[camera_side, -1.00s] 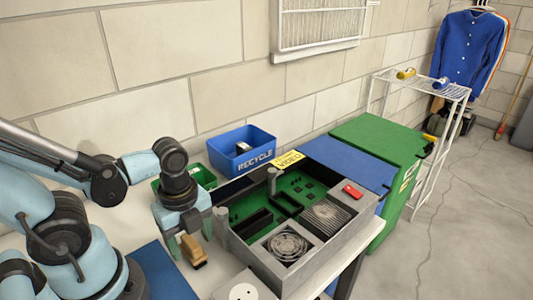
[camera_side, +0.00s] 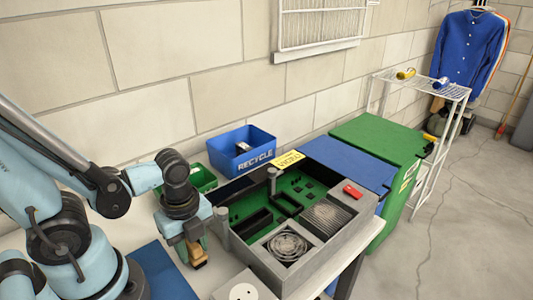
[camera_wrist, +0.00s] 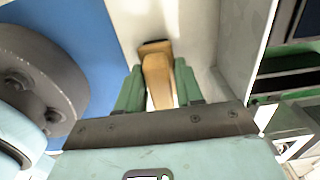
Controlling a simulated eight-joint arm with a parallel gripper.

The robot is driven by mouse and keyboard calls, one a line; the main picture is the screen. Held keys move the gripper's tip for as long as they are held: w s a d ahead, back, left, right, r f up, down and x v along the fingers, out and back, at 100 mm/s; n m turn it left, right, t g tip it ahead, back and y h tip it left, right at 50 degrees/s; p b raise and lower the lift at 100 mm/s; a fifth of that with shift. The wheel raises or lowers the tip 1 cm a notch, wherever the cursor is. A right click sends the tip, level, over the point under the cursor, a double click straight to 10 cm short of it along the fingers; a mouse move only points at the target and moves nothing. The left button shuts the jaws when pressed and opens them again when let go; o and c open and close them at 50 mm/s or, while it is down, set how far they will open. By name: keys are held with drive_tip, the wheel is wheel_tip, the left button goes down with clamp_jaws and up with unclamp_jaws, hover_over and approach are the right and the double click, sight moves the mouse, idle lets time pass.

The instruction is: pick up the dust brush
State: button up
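The dust brush (camera_wrist: 157,72) has a tan wooden body and a dark end; it lies on the white tabletop. In the side view the brush (camera_side: 198,263) shows only in part under my gripper (camera_side: 189,250). In the wrist view the green fingers of my gripper (camera_wrist: 160,75) stand on both sides of the brush, with the brush between them. The fingers look open, with narrow gaps at the tips; contact is not clear.
The grey wall of the open computer case (camera_wrist: 243,45) rises just right of the brush. A blue mat (camera_side: 160,272) lies to the left. A green bin (camera_side: 204,180) and a blue recycle bin (camera_side: 250,160) stand behind.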

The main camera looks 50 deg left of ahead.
drive_tip(key=c, duration=0.4)
drive_tip(key=shift+r, duration=0.25)
drive_tip(key=shift+r, duration=1.45)
drive_tip(key=s+d+r, duration=0.6)
drive_tip(key=d+r, duration=0.1)
drive_tip(key=d, duration=0.2)
drive_tip(key=shift+s+d+r, duration=0.25)
drive_tip(key=shift+d+r, duration=0.05)
